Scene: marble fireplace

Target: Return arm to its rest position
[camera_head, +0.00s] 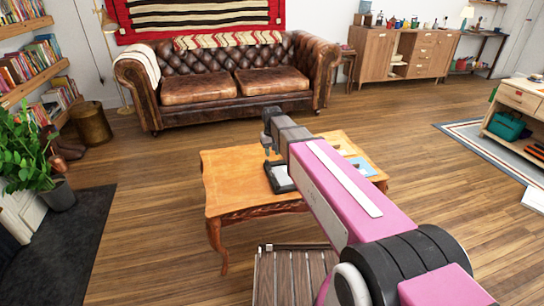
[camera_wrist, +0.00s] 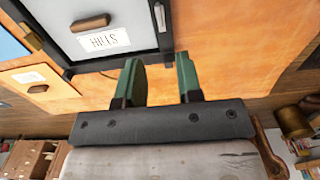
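My arm reaches out over the wooden coffee table in the head view. My gripper (camera_head: 268,143) is at its far end, above the tabletop (camera_head: 228,178). In the wrist view my gripper (camera_wrist: 160,82) shows two green fingers, parted with nothing between them. Beyond the fingers, a grey panel with a dark frame (camera_wrist: 92,30) lies on the orange tabletop. It bears a white label reading "HILLS" and a brown block. The dark-framed panel also shows in the head view (camera_head: 279,177), partly hidden by my arm.
A brown leather sofa (camera_head: 218,86) stands behind the table. A slatted wooden piece (camera_head: 290,277) is in front of it. A potted plant (camera_head: 22,150) is at left, and a wooden cabinet (camera_head: 377,54) at back right. Wooden floor is free on both sides of the table.

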